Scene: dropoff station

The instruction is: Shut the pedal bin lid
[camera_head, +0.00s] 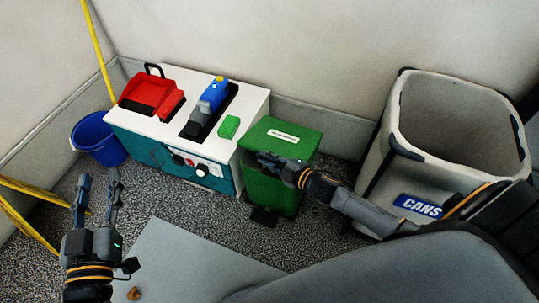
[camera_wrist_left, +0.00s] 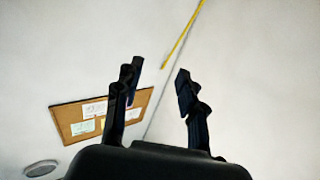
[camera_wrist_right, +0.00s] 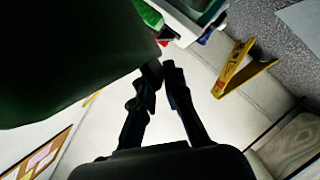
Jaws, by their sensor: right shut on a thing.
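The green pedal bin (camera_head: 270,190) stands on the floor right of the white and teal cabinet. Its lid (camera_head: 283,128), with a white label, looks level and down on the bin. My right gripper (camera_head: 266,162) is at the bin's front upper edge, its fingers close together on the lid's edge; the exact contact is hard to see. In the right wrist view the dark green bin (camera_wrist_right: 60,60) fills the upper left beside the fingertips (camera_wrist_right: 163,68). My left gripper (camera_head: 98,180) is open and empty, away from the bin at the left. The black pedal (camera_head: 263,216) shows at the bin's foot.
The cabinet (camera_head: 150,130) carries a red dustpan-like item (camera_head: 150,95), a blue-topped tool (camera_head: 212,95) and a green block (camera_head: 229,127). A blue bucket (camera_head: 98,140) stands left. A large cans bin (camera_head: 375,150) stands close on the right. Yellow poles (camera_head: 30,190) are at the left.

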